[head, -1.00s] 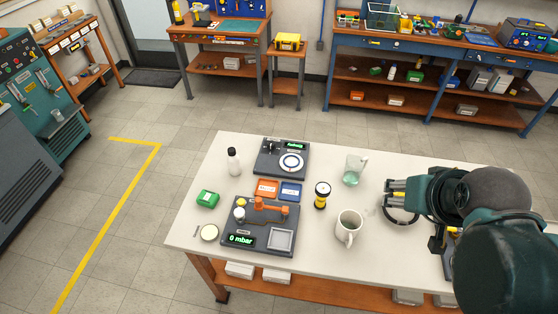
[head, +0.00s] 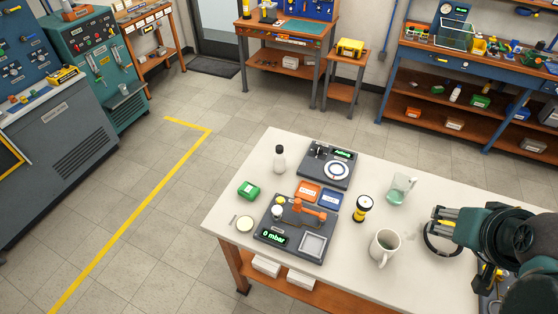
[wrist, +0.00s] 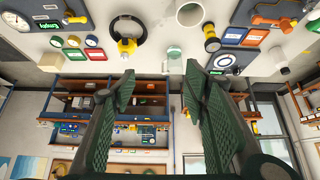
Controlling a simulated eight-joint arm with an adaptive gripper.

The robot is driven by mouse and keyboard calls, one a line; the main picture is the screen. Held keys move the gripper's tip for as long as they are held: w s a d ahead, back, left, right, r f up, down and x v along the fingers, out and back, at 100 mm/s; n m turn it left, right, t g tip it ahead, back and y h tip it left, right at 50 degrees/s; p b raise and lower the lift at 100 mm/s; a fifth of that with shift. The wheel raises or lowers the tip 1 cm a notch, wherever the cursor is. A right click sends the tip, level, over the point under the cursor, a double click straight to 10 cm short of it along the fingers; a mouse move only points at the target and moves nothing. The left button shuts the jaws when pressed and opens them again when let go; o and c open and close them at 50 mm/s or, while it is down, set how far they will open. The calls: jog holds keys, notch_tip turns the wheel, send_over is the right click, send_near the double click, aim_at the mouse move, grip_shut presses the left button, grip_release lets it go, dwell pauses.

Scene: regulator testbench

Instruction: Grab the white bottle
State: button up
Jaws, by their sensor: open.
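The white bottle (head: 279,160) with a dark cap stands upright near the far left edge of the white table in the head view. In the wrist view a small white bottle shape (wrist: 280,74) shows at the right, by the table edge. My gripper (head: 443,222) is at the right side of the table in the head view, far to the right of the bottle. Its two fingers (wrist: 160,85) are spread apart in the wrist view with nothing between them.
Between gripper and bottle stand a white mug (head: 384,250), a glass beaker (head: 399,190), a yellow-black flashlight (head: 362,209), a dial device (head: 314,170) and orange (head: 308,188) and blue (head: 331,200) bins. A green box (head: 248,189) sits in front of the bottle.

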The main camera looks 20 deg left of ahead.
jog(key=shift+o, duration=0.3)
jog(key=w+a+r+n+g+y, duration=0.1)
jog(key=w+a+r+n+g, duration=0.2)
jog(key=w+a, duration=0.8)
jog(key=n+g+p, duration=0.1)
jog(key=n+g, duration=0.2)
jog(key=n, duration=0.5)
send_near(279, 147)
jog(key=w+d+r, duration=0.1)
jog(key=d+r, duration=0.2)
jog(key=d, duration=1)
jog(key=a+f, duration=0.3)
jog(key=a, duration=0.1)
jog(key=a+f+n, duration=0.1)
jog(key=a+f, duration=0.3)
jog(key=a+f+n+g+h, duration=0.1)
jog(key=a+f, duration=0.2)
jog(key=a, duration=0.2)
jog(key=shift+a+f+p, duration=0.1)
jog(key=shift+f+p, duration=0.05)
jog(key=shift+p, duration=0.2)
jog(key=shift+a+f, duration=0.35)
jog(key=shift+f, duration=0.1)
